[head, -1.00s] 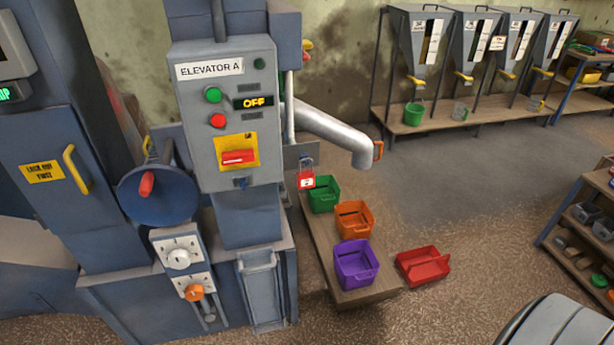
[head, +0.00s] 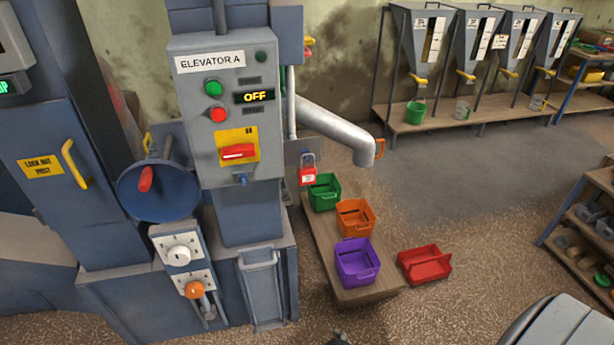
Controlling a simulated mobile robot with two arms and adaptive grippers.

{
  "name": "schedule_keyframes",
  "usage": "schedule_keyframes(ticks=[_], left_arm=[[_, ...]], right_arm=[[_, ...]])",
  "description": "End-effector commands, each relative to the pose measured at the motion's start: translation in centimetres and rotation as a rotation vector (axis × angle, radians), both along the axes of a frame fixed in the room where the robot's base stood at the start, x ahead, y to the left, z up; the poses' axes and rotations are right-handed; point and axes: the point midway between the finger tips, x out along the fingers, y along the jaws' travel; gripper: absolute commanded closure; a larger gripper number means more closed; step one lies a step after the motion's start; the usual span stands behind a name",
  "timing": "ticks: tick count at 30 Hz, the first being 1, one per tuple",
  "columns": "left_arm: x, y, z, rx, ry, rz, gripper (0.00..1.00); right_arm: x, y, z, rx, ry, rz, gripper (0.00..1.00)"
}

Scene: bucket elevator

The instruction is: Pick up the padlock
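The padlock (head: 308,175) is small and red with a white label and a metal shackle. It hangs on a grey plate (head: 291,155) to the right of the control box and beside the spout. Neither of my grippers can be made out, and nothing touches the padlock. A small dark tip shows at the bottom edge, too cut off to tell what it is.
The Elevator A control box (head: 225,110) reads OFF, with a red switch handle (head: 238,152) on it. Green (head: 324,193), orange (head: 355,218) and purple (head: 357,262) bins stand on a low bench below the spout (head: 335,130). A red tray (head: 425,264) lies on the floor.

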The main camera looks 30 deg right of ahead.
Motion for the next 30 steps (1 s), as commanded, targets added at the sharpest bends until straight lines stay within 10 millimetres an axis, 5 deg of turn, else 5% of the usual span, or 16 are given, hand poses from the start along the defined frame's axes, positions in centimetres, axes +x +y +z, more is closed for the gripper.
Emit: schedule_keyframes(ticks=[1, 6, 10, 15, 21, 30], left_arm=[[0.0, 0.0, -0.4, 0.0, 0.0, 0.0, 0.6], [0.0, 0.0, -1.0, 0.0, 0.0, 0.0, 0.6], [0.0, 0.0, -1.5, 0.0, 0.0, 0.0, 0.6], [0.0, 0.0, -1.9, 0.0, 0.0, 0.0, 0.6], [0.0, 0.0, -1.9, 0.0, 0.0, 0.0, 0.6], [0.0, 0.0, -1.0, 0.0, 0.0, 0.0, 0.6]], right_arm=[[3.6, -0.7, 3.3, -0.006, -0.089, -0.018, 0.32], [12.4, -3.0, 15.9, -0.018, -0.374, -0.092, 0.32], [16.3, -4.6, 26.5, -0.02, -0.593, -0.145, 0.32], [17.6, -5.8, 37.4, -0.011, -0.814, -0.196, 0.32], [17.6, -6.3, 42.7, -0.002, -0.922, -0.219, 0.32], [21.4, -7.3, 43.1, -0.002, -0.928, -0.22, 0.32]])
